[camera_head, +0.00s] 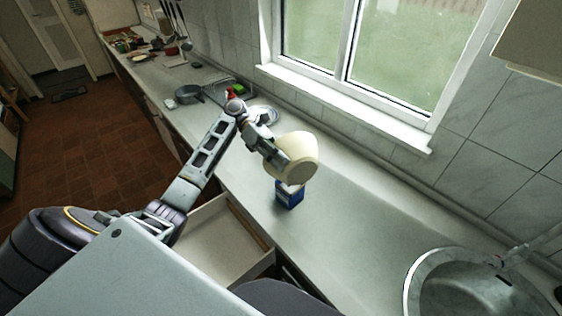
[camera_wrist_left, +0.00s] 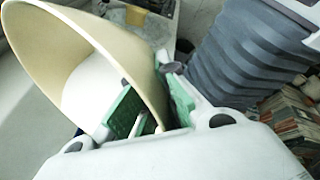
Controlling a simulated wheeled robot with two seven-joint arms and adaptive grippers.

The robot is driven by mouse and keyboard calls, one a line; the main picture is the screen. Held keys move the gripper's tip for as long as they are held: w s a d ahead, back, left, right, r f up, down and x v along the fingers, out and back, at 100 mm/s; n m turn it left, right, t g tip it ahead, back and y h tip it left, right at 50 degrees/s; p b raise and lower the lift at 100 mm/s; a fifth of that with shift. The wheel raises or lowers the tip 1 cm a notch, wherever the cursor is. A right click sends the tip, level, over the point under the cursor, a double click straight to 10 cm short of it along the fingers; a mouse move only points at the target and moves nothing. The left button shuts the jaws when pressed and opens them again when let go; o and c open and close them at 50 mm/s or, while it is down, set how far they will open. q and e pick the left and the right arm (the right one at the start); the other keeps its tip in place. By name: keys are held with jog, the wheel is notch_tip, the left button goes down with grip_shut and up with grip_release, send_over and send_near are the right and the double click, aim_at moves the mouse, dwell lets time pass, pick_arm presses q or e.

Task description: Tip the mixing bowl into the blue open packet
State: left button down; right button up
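The cream mixing bowl (camera_head: 299,156) is held up above the counter and tilted steeply on its side. My left gripper (camera_head: 284,160) is shut on the bowl's rim. In the left wrist view the bowl (camera_wrist_left: 110,35) shows its pale inside, with the green finger pads of the gripper (camera_wrist_left: 152,108) on either side of its wall. The blue open packet (camera_head: 289,196) stands on the counter directly below the bowl, and the bowl hides part of its top. I cannot tell whether anything is falling from the bowl. My right gripper is not in view.
A metal sink (camera_head: 470,285) is set in the counter at the lower right. An open drawer (camera_head: 222,240) sticks out below the counter. A dark pan (camera_head: 190,94) and a plate (camera_head: 264,114) lie farther back. The counter (camera_head: 345,225) right of the packet is clear.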

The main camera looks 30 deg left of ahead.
aim_at(278, 145)
pick_arm(q)
jog(key=shift+w+a+r+g+h, duration=0.3)
jog(key=shift+w+a+h, duration=0.15)
jog(key=shift+a+h, duration=0.1)
jog(key=shift+y, duration=0.25)
dwell(0.5)
jog(key=shift+r+m+t+y, duration=0.3)
jog(key=shift+t+y, duration=0.3)
jog(key=shift+y, duration=0.4)
jog(key=shift+r+m+t+y, duration=0.25)
jog(key=shift+t+y, duration=0.35)
jog(key=shift+y, duration=0.4)
jog(key=shift+r+m+t+y, duration=0.45)
jog(key=shift+r+t+y, duration=0.9)
jog(key=shift+y, duration=0.55)
jog(key=shift+r, duration=0.25)
jog(key=shift+r+t+y, duration=0.55)
jog(key=shift+r+y, duration=0.2)
jog(key=shift+y, duration=0.15)
jog(key=shift+r+m+t+y, duration=0.45)
jog(key=shift+r+y, duration=0.2)
jog(key=shift+y, duration=0.25)
